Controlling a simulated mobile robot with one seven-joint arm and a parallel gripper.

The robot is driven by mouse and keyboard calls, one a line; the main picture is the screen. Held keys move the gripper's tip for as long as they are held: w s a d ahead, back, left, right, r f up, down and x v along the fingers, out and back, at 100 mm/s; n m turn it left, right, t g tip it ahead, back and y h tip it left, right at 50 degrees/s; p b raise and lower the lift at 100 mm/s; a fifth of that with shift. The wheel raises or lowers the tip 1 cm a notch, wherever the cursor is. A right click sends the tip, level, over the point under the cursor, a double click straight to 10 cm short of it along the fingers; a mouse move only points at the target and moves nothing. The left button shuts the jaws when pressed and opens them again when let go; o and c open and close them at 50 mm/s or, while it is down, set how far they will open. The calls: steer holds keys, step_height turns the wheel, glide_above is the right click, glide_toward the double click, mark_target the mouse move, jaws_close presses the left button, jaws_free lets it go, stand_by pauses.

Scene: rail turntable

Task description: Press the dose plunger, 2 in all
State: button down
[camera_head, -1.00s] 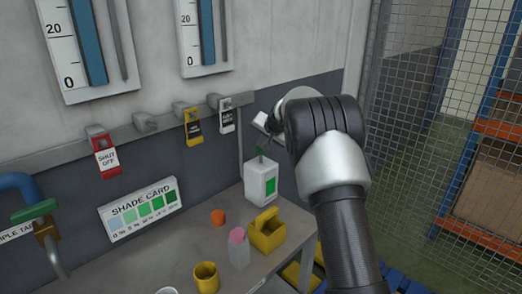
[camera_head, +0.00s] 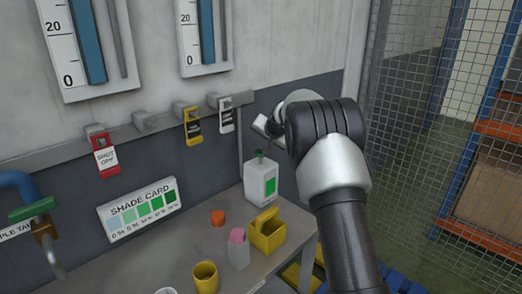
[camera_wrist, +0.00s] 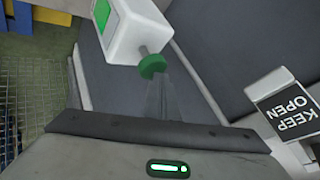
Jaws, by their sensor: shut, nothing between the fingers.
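The dose dispenser is a white bottle (camera_head: 261,184) with a green label panel, standing upright at the back right of the bench. Its green plunger head (camera_wrist: 152,66) sits on a short grey stem in the wrist view. In the head view the plunger (camera_head: 260,153) is small and dark under my gripper. My gripper (camera_head: 268,139) is shut and empty, just above the plunger and partly hidden by my wrist. In the wrist view the fingertips (camera_wrist: 168,80) end close beside the plunger head. I cannot tell whether they touch it.
On the bench (camera_head: 218,262) stand a yellow caddy (camera_head: 267,232), a pink-capped bottle (camera_head: 238,250), an orange cap (camera_head: 218,218) and a yellow cup (camera_head: 206,277). Tags hang on the wall rail, including a KEEP OPEN tag (camera_wrist: 286,118). A mesh fence (camera_head: 420,120) is at right.

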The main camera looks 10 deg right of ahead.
steer(key=shift+s+f+b, duration=0.1)
steer(key=shift+f+b, duration=0.3)
steer(key=shift+f, duration=0.4)
steer(key=shift+a+r, duration=0.1)
steer(key=shift+r, duration=0.05)
steer(key=shift+r+p, duration=1.15)
steer(key=shift+r, duration=0.55)
steer(key=shift+r+p, duration=1.75)
steer(key=shift+r, duration=0.8)
